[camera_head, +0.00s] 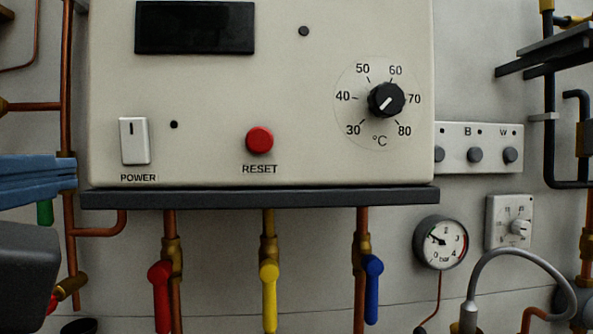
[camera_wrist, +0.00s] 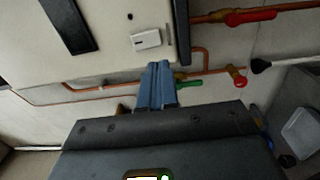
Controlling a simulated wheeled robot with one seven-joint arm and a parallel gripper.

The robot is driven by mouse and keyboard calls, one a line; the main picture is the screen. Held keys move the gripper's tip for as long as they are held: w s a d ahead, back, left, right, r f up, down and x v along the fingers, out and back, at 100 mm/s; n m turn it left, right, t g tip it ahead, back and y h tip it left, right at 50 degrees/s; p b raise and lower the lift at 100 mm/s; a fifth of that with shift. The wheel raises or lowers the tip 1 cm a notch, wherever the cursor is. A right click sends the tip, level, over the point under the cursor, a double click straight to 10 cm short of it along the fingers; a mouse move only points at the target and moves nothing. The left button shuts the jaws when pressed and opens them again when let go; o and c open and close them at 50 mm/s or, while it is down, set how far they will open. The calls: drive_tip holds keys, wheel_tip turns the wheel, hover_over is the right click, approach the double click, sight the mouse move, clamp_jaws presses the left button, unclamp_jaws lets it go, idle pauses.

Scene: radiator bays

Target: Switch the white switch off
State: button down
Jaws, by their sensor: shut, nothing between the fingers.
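The white switch (camera_head: 134,141) is a rocker marked POWER at the lower left of the beige boiler panel. A short dark line shows on its upper half; I cannot tell which half is pressed in. It also shows in the wrist view (camera_wrist: 146,39), just beyond the fingertips. My gripper (camera_head: 74,171) has blue fingers, enters from the left edge in the head view and lies left of and a little below the switch, apart from it. In the wrist view my gripper (camera_wrist: 158,66) is shut and empty, pointing towards the panel's lower edge.
The panel carries a red RESET button (camera_head: 259,140), a temperature dial (camera_head: 386,100) and a dark display (camera_head: 195,27). A dark ledge (camera_head: 260,197) runs below. Copper pipes with red (camera_head: 160,297), yellow (camera_head: 269,292) and blue (camera_head: 373,289) valve handles hang beneath. A vertical copper pipe (camera_head: 67,80) stands left.

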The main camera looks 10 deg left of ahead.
drive_tip(key=shift+v, duration=1.25)
drive_tip(key=shift+f, duration=0.25)
